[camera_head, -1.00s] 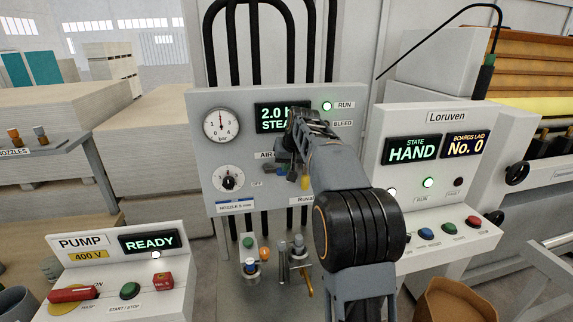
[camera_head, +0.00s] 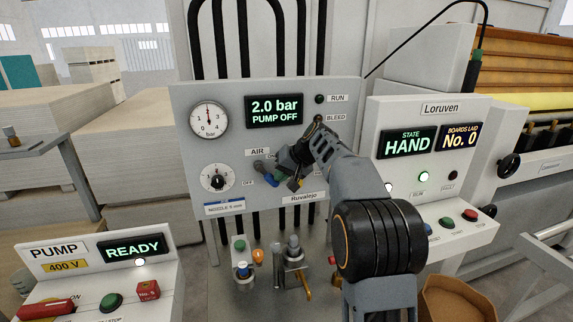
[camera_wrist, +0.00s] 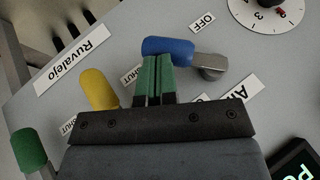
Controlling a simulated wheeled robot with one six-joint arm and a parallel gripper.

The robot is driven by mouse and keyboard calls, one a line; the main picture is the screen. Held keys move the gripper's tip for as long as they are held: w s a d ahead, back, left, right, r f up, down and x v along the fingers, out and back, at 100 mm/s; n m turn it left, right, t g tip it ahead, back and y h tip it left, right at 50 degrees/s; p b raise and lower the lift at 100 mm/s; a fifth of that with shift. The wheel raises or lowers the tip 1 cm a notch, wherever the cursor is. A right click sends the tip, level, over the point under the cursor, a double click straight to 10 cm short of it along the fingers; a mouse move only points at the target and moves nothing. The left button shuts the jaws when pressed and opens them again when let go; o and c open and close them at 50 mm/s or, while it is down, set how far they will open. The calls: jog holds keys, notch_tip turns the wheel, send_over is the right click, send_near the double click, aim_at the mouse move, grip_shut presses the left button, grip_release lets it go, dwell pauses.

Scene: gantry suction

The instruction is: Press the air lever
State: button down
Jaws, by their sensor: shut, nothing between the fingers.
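The air lever (camera_head: 263,181) is on the grey panel, below the AIR label and beside the OFF label. It has a blue grip and a grey metal hub, and its grip points roughly downward in the head view. In the wrist view the blue grip (camera_wrist: 168,47) lies just beyond the tips of my gripper (camera_wrist: 153,68), whose green fingers are shut with nothing between them. The tips overlap the grip's edge there; I cannot tell if they touch. In the head view my gripper (camera_head: 281,172) is right of the lever and hides part of the panel.
A yellow-gripped lever (camera_wrist: 99,88) and a green-gripped lever (camera_wrist: 29,148) are close to my gripper. The panel display (camera_head: 274,111) reads 2.0 bar, PUMP OFF, with the RUN lamp (camera_head: 319,99) dark. The pump box (camera_head: 98,275) shows READY.

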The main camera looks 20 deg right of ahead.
jog(key=shift+a+f+b, duration=0.3)
jog(key=shift+f+b, duration=0.35)
jog(key=shift+f, duration=0.3)
jog(key=shift+a+f, duration=0.1)
jog(key=shift+f, duration=0.05)
jog(key=s+d+r, duration=0.2)
jog(key=s+d, duration=0.1)
jog(key=d, duration=0.2)
jog(key=s+d+r+b, duration=0.1)
jog(key=s+d+r, duration=0.1)
jog(key=d, duration=0.4)
jog(key=shift+s+d+r, duration=0.15)
jog(key=shift+s+d, duration=0.1)
jog(key=shift+s, duration=0.6)
